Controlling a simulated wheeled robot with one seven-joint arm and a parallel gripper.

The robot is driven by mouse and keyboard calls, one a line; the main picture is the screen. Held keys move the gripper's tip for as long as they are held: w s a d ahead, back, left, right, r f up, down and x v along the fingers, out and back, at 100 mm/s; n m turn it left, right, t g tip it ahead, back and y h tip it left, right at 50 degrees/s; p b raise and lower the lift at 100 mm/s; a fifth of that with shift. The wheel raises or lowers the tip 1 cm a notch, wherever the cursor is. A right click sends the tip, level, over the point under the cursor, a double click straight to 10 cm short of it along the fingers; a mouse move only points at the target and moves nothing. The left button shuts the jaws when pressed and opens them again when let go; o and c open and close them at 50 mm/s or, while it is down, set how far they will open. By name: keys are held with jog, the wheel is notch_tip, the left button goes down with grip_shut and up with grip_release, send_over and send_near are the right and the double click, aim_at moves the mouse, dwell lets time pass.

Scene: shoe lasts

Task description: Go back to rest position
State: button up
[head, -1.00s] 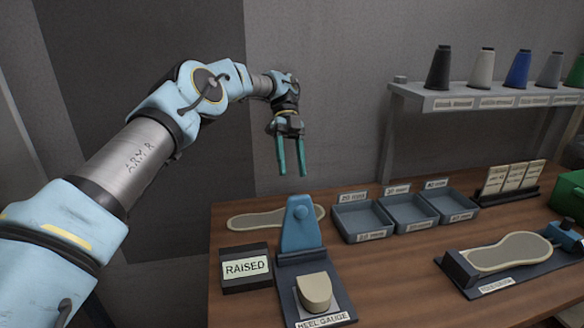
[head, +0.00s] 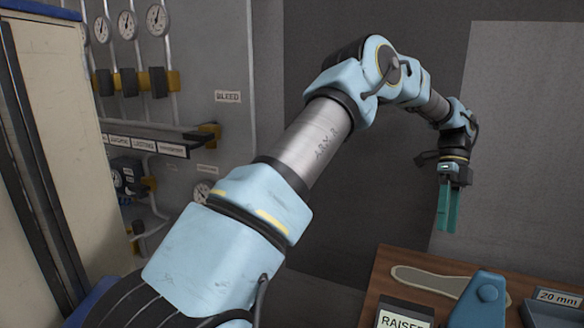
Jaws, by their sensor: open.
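My gripper (head: 447,209) hangs with its teal fingers pointing down, in the air above the back left part of the wooden table. The fingers hold nothing and are open, though they overlap from this angle. My arm reaches across the view from the lower left. Below the gripper, a flat sole-shaped piece (head: 432,280) lies on the table, apart from the fingers.
The blue heel gauge (head: 483,301), a "RAISED" sign (head: 404,316) and a "20 mm" tray (head: 556,307) stand on the table (head: 385,284). At left are a wall panel (head: 228,60) with gauges and pipes and a cream cabinet (head: 45,130).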

jog(key=w+a+n+t+h, duration=0.1)
jog(key=w+a+n+t, duration=0.1)
jog(key=a+n, duration=0.8)
jog(key=w+a+n+t+h, duration=0.15)
jog(key=a+n, duration=0.45)
jog(key=a, duration=0.9)
jog(key=s+a+n+t, duration=0.2)
jog(key=s+a+n, duration=0.2)
jog(key=a+n, duration=0.2)
jog(key=s+a+f+n+t, duration=0.1)
jog(key=s+a+n, duration=0.3)
jog(key=a, duration=0.7)
jog(key=shift+f+n+t, duration=0.2)
jog(key=shift+n+t, duration=0.35)
jog(key=shift+n, duration=0.55)
